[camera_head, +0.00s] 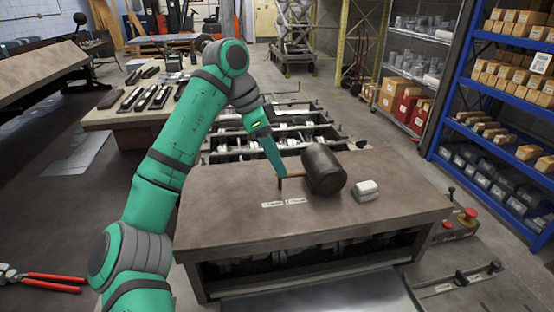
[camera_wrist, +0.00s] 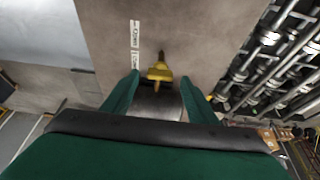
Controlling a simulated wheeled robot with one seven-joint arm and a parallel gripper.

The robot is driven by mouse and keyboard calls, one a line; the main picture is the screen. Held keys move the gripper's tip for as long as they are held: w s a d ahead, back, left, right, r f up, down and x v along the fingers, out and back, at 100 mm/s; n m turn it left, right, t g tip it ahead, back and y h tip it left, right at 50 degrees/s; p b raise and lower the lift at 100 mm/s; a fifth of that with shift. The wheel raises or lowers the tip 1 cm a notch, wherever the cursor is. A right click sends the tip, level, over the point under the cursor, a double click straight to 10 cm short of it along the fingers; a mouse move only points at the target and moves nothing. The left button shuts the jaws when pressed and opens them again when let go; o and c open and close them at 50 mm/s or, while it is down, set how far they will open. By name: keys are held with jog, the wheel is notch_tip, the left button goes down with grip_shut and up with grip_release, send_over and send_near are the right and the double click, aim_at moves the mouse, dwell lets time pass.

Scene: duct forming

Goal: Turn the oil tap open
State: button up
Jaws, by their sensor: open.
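The oil tap is a small yellow-brass piece (camera_wrist: 160,73) on the front of a dark cylinder (camera_head: 323,168). In the head view, its brass spout (camera_head: 291,176) sticks out left from the cylinder above the worktop. My gripper (camera_head: 281,174) points down at the outer end of the spout. In the wrist view, my gripper (camera_wrist: 159,77) is open, with one green finger on each side of the tap. Part of the dark cylinder (camera_wrist: 155,104) shows between the fingers. I cannot tell whether the fingers touch the tap.
A red button (camera_head: 469,214) sits off the worktop's right side. A blue shelf (camera_head: 475,88) stands farther right. The worktop's front left is clear.

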jog(key=shift+d+f, duration=0.2)
jog(key=shift+f, duration=0.3)
jog(key=c, duration=1.1)
jog(key=shift+o, duration=0.2)
